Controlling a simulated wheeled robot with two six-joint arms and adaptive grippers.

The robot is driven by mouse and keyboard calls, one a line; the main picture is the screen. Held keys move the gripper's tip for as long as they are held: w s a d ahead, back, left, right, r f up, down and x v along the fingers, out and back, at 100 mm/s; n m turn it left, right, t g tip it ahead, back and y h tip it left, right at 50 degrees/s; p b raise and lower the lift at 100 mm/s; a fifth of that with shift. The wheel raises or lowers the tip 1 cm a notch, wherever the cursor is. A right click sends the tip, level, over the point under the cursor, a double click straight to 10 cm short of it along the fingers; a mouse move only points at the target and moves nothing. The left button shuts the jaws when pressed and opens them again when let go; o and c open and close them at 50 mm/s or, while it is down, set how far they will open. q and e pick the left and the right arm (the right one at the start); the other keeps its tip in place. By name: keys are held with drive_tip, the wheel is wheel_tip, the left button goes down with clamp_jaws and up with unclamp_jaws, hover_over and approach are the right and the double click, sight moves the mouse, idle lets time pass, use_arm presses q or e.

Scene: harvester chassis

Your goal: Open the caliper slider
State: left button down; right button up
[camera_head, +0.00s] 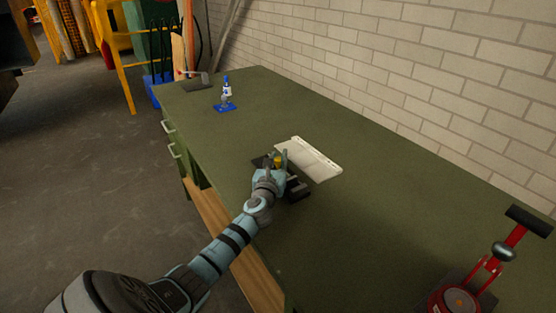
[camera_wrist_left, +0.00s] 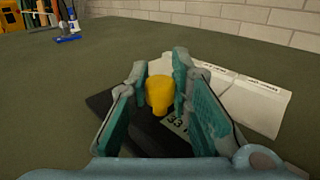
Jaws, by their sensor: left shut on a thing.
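The caliper is a dark body (camera_head: 297,190) lying on the green workbench, with a yellow knob (camera_wrist_left: 160,94) standing up from it. In the left wrist view a pale display (camera_wrist_left: 178,125) with digits shows beside the knob, partly covered by a finger. My left gripper (camera_head: 276,164) is over the caliper, its two teal-padded fingers on either side of the knob and shut on it. The fingers and wrist hide much of the caliper, so I cannot tell how far the slider stands open. My right gripper is not in view.
A blue-and-white device (camera_head: 226,92) stands farther back on the workbench (camera_head: 380,230). A red tool (camera_head: 485,270) stands at the near right. A brick wall runs along the bench's right side. Bench space between is clear.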

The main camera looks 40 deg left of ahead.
use_arm(q)
drive_tip(key=a, duration=0.1)
drive_tip(key=w+a, duration=0.1)
drive_tip(key=a, duration=0.1)
drive_tip(key=shift+b, duration=0.4)
drive_tip(key=shift+a, duration=0.25)
drive_tip(key=c, duration=1.4)
unclamp_jaws()
drive_tip(key=shift+c, duration=0.2)
drive_tip(key=v, duration=1.2)
